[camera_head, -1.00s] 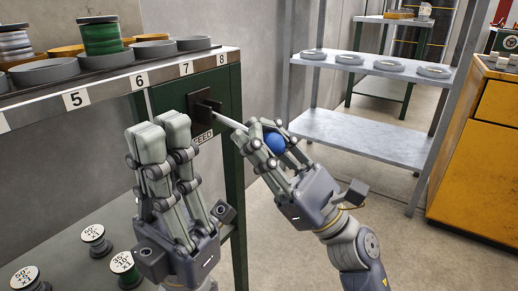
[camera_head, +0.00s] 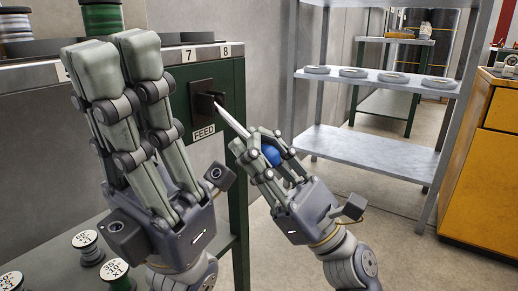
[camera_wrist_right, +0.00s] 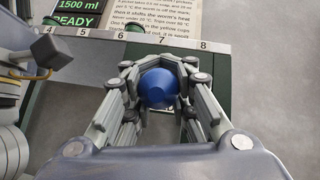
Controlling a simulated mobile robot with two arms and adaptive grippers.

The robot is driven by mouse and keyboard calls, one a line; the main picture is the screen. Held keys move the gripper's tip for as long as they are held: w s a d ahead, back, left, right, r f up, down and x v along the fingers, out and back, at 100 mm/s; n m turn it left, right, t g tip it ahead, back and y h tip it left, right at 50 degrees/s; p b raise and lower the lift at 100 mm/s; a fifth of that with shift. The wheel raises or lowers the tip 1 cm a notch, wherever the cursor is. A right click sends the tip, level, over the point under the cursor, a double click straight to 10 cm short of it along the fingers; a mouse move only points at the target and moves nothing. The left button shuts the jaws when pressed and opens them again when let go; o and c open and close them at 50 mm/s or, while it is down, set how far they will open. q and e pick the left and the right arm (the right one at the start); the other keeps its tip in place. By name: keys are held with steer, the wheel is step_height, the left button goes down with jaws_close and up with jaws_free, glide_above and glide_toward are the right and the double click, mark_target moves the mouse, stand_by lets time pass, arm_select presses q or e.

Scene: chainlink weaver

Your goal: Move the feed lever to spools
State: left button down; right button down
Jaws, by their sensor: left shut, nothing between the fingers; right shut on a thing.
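The feed lever (camera_head: 231,121) is a pale rod that comes out of a dark slotted plate on the green cabinet side, above a FEED label (camera_head: 204,132). It slants down to the right and ends in a blue ball knob (camera_head: 271,155). My right gripper (camera_head: 262,143) is shut around the knob. In the right wrist view the blue knob (camera_wrist_right: 158,88) sits between the fingers. My left gripper (camera_head: 110,62) is shut and empty, upright in front of the cabinet, left of the plate, and hides part of the bench.
Labelled spools (camera_head: 88,247) stand on the lower shelf at bottom left. A green spool (camera_head: 101,17) stands on the numbered bench top. A grey metal rack (camera_head: 365,150) with several round dishes stands to the right, beside a yellow cabinet (camera_head: 484,150). Open floor lies between.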

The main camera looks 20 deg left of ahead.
steer(key=shift+w+a+f, duration=0.15)
steer(key=shift+a+f, duration=0.05)
steer(key=shift+f, duration=0.25)
steer(key=c, duration=1.7)
jaws_free()
steer(key=o, duration=0.3)
steer(key=shift+a, duration=0.1)
steer(key=shift+o, duration=0.2)
steer(key=shift+r, duration=0.1)
steer(key=v, duration=1.2)
